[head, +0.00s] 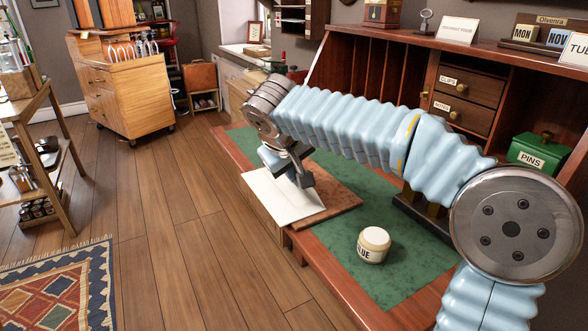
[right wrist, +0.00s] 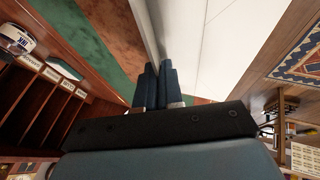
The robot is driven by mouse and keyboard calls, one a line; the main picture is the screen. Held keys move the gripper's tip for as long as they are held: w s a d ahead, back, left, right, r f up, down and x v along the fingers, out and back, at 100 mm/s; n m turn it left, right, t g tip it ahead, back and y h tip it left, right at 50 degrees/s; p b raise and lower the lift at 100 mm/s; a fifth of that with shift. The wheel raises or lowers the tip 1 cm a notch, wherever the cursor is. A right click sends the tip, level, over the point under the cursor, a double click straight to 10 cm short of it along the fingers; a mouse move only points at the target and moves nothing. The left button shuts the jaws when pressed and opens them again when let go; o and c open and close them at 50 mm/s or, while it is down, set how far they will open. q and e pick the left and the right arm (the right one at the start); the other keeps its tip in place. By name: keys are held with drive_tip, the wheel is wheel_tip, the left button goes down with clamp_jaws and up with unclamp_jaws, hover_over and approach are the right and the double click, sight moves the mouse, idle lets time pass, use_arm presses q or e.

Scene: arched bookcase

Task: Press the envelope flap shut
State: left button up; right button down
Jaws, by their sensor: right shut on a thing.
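The white envelope (head: 284,200) lies on a brown board at the desk's front left edge, partly overhanging it. In the right wrist view, its white surface (right wrist: 225,45) fills the upper middle, with a paler grey strip along its left side running down to my fingertips. I cannot tell whether this strip is the flap. My right gripper (head: 303,178) points down at the envelope's far right part. Its dark fingers (right wrist: 158,68) are close together, shut on the envelope at that edge. The held part is hidden between the fingers. My left gripper is not in view.
The brown board (head: 335,205) lies on the green desk mat (head: 395,250). A glue jar (head: 373,245) stands to the right of the board. A green PINS box (head: 538,152) and small drawers (head: 464,98) are at the back right. Open floor lies left of the desk.

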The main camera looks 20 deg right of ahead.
idle(0.3)
drive_tip(key=c, duration=1.3)
unclamp_jaws()
drive_tip(key=shift+c, duration=0.2)
drive_tip(key=p+v, duration=0.1)
drive_tip(key=v, duration=1.2)
drive_tip(key=shift+s+a+r+p, duration=0.2)
drive_tip(key=shift+r+p, duration=0.1)
drive_tip(key=shift+p, duration=0.1)
